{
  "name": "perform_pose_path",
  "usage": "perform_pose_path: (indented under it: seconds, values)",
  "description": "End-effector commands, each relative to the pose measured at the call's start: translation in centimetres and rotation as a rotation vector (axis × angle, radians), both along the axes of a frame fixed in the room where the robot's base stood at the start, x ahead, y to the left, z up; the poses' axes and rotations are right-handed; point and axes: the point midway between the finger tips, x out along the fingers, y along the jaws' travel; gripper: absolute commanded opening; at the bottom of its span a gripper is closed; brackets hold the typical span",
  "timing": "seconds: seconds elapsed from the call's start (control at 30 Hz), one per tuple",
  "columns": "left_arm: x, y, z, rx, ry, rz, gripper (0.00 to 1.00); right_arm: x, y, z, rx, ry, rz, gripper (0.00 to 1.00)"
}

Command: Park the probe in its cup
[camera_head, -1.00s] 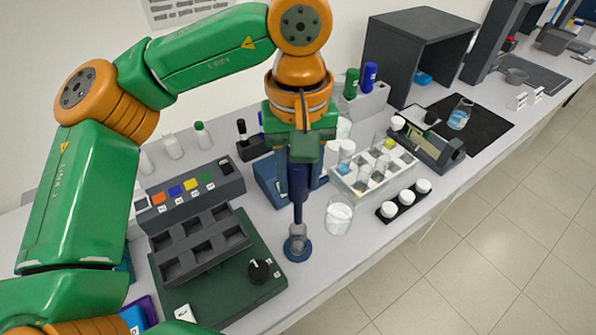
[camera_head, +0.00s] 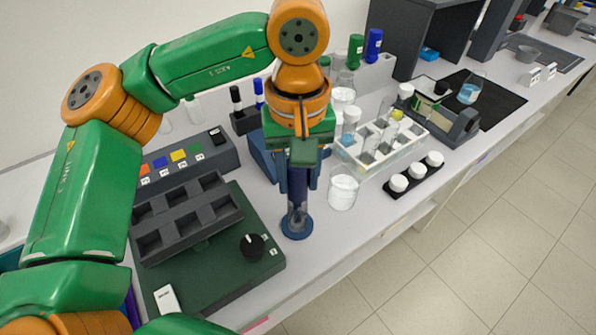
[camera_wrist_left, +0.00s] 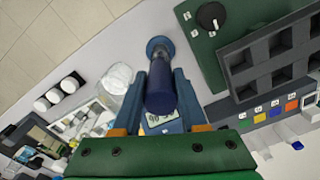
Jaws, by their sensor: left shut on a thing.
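My left gripper (camera_head: 298,182) points straight down and is shut on the probe (camera_wrist_left: 161,95), a dark blue cylinder held upright. The cup (camera_head: 297,228) is small and greyish on a round blue base, near the bench's front edge. In the head view the probe's lower end is directly over the cup and overlaps its mouth; I cannot tell how deep it is. The cup's blue base (camera_wrist_left: 160,45) also shows in the left wrist view, just beyond the probe. The gripper fingers hide part of the probe. My right gripper is not in view.
A dark green device with a black knob (camera_head: 252,246) stands close left of the cup. A glass beaker (camera_head: 343,188) with white contents stands close right. Behind are a blue device (camera_head: 264,160) and a tube rack (camera_head: 405,148). The front edge is near.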

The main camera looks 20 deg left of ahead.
Motion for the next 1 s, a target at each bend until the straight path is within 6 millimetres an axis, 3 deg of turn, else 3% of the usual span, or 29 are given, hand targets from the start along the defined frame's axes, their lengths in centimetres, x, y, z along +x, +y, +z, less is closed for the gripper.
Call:
perform_pose_path:
  seconds: [0.87, 0.9, 1.0]
  values:
    - [-0.02, 0.00, -1.08, 0.000, 0.000, -0.001, 0.00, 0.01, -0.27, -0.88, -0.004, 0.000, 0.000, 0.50]
    - [-0.02, 0.00, -1.09, 0.000, 0.000, -0.001, 0.44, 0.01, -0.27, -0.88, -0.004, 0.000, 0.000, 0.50]
    - [-0.01, 0.00, -1.03, 0.000, 0.000, -0.001, 0.71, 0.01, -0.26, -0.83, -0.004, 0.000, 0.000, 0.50]
